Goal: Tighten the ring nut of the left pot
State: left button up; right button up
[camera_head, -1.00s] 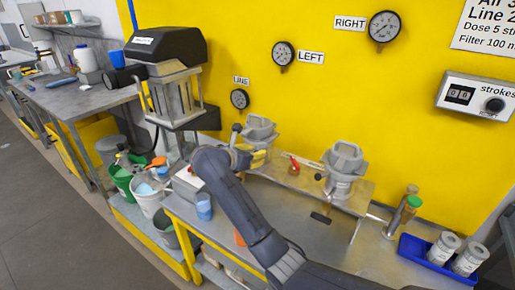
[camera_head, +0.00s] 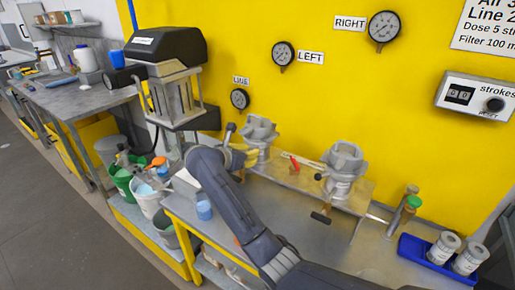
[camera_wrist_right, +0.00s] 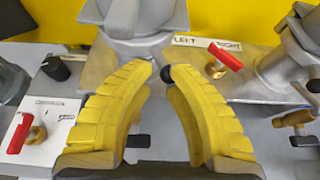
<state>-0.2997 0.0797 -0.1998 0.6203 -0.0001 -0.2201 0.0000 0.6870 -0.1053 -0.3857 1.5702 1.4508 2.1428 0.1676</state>
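The left pot (camera_head: 260,132) is a grey metal pot on the bench plate below the wall gauges. It fills the top middle of the right wrist view (camera_wrist_right: 135,20). Its ring nut is hard to make out; a black ball knob (camera_wrist_right: 167,74) shows below the pot, beside the right-hand fingertip. My right gripper (camera_wrist_right: 158,69), with yellow ribbed fingers, is close in front of the pot's lower part. A gap shows between its fingertips, and I cannot tell whether the knob touches a finger. In the head view my arm partly hides the gripper (camera_head: 250,156). My left gripper is out of view.
The right pot (camera_head: 343,168) stands to the right. A red valve handle (camera_wrist_right: 226,56) lies between the pots, and another (camera_wrist_right: 18,134) is at the left of the wrist view. A blue tray (camera_head: 425,255) with cans stands at the right. Buckets stand left of the bench.

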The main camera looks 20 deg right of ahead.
jog(key=shift+w+a, duration=0.1)
jog(key=shift+a, duration=0.05)
jog(key=shift+w+a, duration=0.45)
jog(key=shift+a, duration=0.2)
jog(key=shift+w+a, duration=0.4)
jog(key=shift+a, duration=0.2)
jog(key=shift+w+a+f, duration=0.1)
jog(key=shift+w+a, duration=0.8)
jog(key=shift+w, duration=0.05)
